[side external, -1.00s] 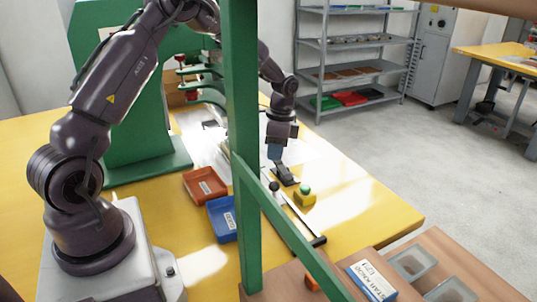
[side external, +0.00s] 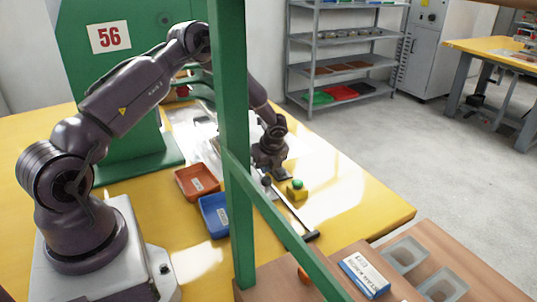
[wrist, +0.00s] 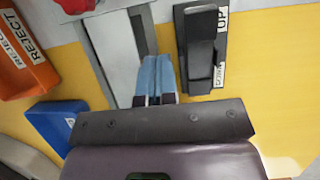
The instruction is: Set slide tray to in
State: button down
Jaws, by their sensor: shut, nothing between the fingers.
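The slide tray is probably the flat pale grey plate (wrist: 115,45) with a dark edge in the wrist view. My gripper (wrist: 155,62) has its blue fingers together with nothing between them. The fingertips lie in the picture between the plate and a black switch block (wrist: 197,50) labelled UP and DOWN; I cannot tell whether they touch either. In the side view my gripper (side external: 268,163) is low over the table, its fingertips not clear. A thin rail with a black end (side external: 311,236) runs toward the table's front; I cannot tell whether it belongs to the tray.
An orange REJECT bin (wrist: 12,60) and a blue bin (wrist: 48,128) are to the left. A yellow block with a green button (side external: 297,190) stands right of my gripper. A green post (side external: 236,150) and brace cross the side view. Yellow table right of the button is clear.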

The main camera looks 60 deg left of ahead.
jog(key=shift+a+f, duration=0.15)
jog(key=shift+a, duration=1.95)
jog(key=shift+a, duration=2.2)
jog(key=shift+d, duration=0.1)
